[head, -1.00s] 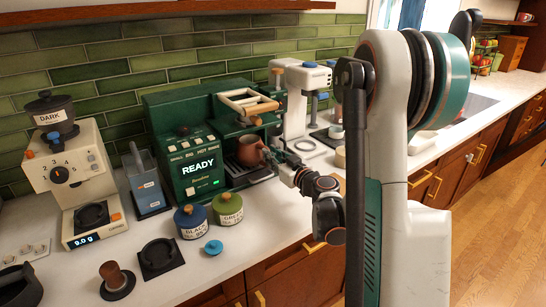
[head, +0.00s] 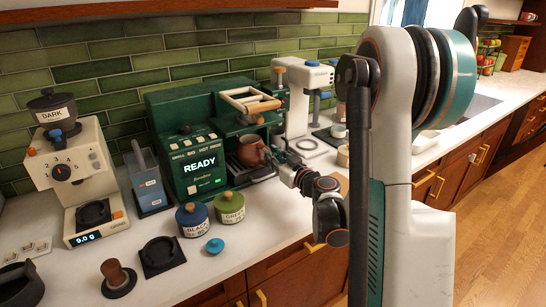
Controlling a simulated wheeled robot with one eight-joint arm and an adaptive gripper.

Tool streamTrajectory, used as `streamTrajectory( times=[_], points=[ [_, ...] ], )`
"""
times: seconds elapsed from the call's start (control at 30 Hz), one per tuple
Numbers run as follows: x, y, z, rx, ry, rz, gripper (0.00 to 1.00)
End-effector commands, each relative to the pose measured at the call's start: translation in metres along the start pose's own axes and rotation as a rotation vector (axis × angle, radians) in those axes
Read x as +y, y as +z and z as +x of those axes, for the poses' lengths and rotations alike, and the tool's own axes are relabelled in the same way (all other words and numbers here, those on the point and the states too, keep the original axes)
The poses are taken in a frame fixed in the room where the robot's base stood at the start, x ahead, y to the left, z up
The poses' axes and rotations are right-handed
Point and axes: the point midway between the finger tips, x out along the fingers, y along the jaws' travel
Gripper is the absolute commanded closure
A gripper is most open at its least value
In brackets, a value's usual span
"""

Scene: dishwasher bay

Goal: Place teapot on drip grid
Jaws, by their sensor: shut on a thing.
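The teapot (head: 251,151) is a small reddish-brown pot inside the bay of the green machine. My gripper (head: 272,160) reaches in from the right and is shut on the teapot's right side. The drip grid (head: 262,174) is at the bottom of the bay, below the teapot. I cannot tell whether the teapot's base touches the grid or is slightly above it. The finger contact is small and partly hidden by the gripper.
The green machine (head: 190,122) shows READY. A blue canister (head: 193,221) and a green canister (head: 229,207) stand in front of it, with a blue lid (head: 215,245) nearby. A white machine (head: 299,95) stands behind my arm. A grinder (head: 76,180) is at left.

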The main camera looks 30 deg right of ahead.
Motion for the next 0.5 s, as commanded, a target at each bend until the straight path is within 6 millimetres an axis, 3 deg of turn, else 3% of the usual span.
streamTrajectory(
  times=[0.37, 0.4, 0.47, 0.5],
  points=[
    [-0.0001, 0.0015, 0.0, 0.0, 0.0, 0.001, 1.0],
    [0.0, 0.0015, 0.0, 0.0, 0.0, 0.001, 0.75],
    [0.0, 0.0015, 0.0, 0.0, 0.0, 0.001, 0.62],
    [0.0, 0.0015, 0.0, 0.0, 0.0, 0.001, 0.61]
  ],
)
